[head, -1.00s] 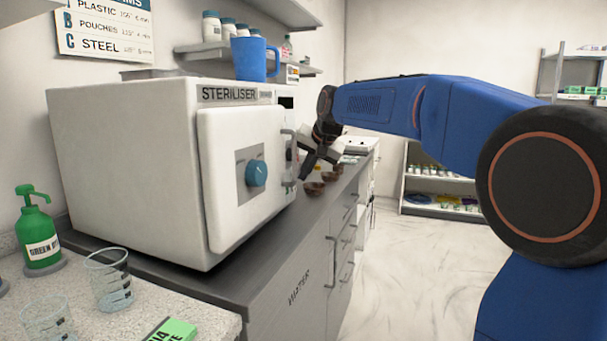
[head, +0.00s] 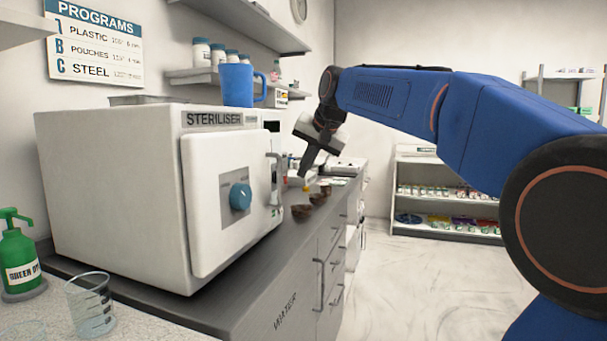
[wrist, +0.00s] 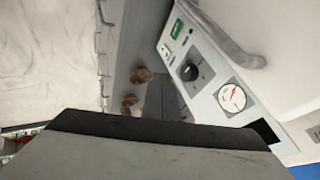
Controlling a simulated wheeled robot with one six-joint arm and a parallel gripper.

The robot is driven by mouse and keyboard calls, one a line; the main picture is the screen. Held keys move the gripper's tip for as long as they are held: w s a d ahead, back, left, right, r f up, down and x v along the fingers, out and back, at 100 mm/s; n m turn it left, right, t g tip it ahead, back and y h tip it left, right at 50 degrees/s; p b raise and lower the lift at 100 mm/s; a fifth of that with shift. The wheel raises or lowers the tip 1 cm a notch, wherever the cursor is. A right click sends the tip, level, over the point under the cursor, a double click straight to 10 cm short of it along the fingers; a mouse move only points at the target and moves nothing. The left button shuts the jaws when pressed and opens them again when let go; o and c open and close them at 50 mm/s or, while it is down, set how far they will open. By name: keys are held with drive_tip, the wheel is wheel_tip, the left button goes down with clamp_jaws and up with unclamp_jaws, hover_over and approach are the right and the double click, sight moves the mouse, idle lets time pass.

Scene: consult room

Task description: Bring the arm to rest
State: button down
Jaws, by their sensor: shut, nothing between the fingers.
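My blue arm reaches in from the right of the head view, and its elbow joint is large at the right edge. My gripper (head: 305,171) hangs at the arm's far end, pointing down, beside the steriliser's front and above the dark counter. It is shut and empty. In the wrist view, the gripper's grey body fills the bottom and hides what lies beneath it. The white steriliser (head: 110,200) stands on the counter at the left, with its door shut.
Small brown bowls (head: 301,212) sit on the counter (head: 262,290) below my gripper; they also show in the wrist view (wrist: 141,75). A blue jug (head: 237,86) stands on top of the steriliser. A stocked shelf (head: 440,208) is at the back. The floor (head: 420,285) between is clear.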

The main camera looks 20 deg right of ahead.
drive_tip(key=s+d+f+n+g+h, duration=0.1)
drive_tip(key=s+d+f+n, duration=0.1)
drive_tip(key=s+f, duration=1.5)
drive_tip(key=s+d+f+n+g+h, duration=0.1)
drive_tip(key=s+d+f+n, duration=0.2)
drive_tip(key=s+f, duration=1.5)
drive_tip(key=s, duration=0.5)
drive_tip(key=shift+d+n+g, duration=0.2)
drive_tip(key=shift+n+g, duration=0.2)
